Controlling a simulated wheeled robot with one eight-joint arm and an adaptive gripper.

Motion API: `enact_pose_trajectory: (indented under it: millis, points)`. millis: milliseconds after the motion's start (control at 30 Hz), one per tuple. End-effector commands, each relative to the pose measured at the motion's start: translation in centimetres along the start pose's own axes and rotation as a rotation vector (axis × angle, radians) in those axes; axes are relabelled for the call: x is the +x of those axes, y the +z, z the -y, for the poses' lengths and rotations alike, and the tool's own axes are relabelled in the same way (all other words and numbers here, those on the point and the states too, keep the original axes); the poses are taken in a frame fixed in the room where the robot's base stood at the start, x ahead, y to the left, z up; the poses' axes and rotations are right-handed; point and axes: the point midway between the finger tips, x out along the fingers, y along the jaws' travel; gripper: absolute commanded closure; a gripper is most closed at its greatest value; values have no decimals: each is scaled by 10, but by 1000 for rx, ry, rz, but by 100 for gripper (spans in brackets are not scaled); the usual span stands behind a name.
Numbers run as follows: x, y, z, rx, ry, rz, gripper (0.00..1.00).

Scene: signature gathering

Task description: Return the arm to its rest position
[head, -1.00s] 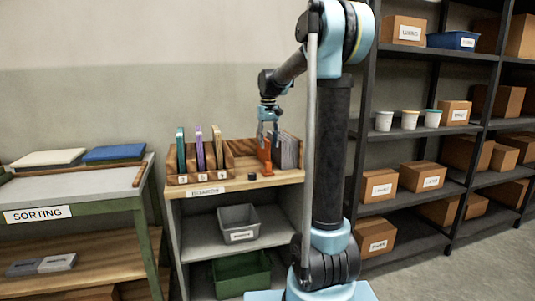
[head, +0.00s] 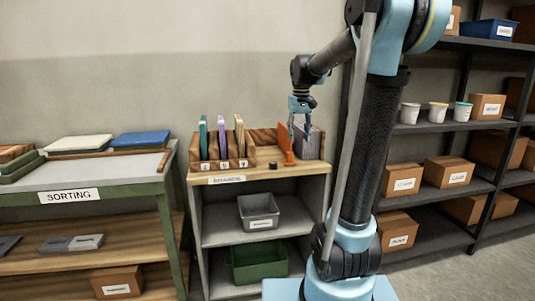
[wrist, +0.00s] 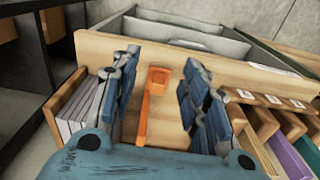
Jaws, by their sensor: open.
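My gripper (head: 300,136) is at the right end of the wooden desk organiser, with its fingers spread and nothing visibly held. An orange upright piece (head: 286,145) stands just left of the fingers in the head view, on the shelf top. In the wrist view, the orange piece (wrist: 157,76) appears between the two spread blue-grey fingers of my gripper (wrist: 160,65); whether they touch it cannot be told. The arm reaches from its column at the right, bent down over the unit.
A small black object (head: 273,165) lies on the unit's top (head: 240,177). A sorting table (head: 110,180) stands left; shelving with boxes (head: 403,180) stands right. Grey (head: 262,211) and green bins sit below.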

Motion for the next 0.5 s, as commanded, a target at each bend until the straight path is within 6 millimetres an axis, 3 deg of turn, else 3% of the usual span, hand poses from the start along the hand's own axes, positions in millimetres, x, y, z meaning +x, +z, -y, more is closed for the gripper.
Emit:
enact_pose_trajectory:
  millis: [100, 500]
  points:
    - [8, 38, -3, 14, 1, -16, 58]
    - [53, 149, -9, 62, 7, -68, 58]
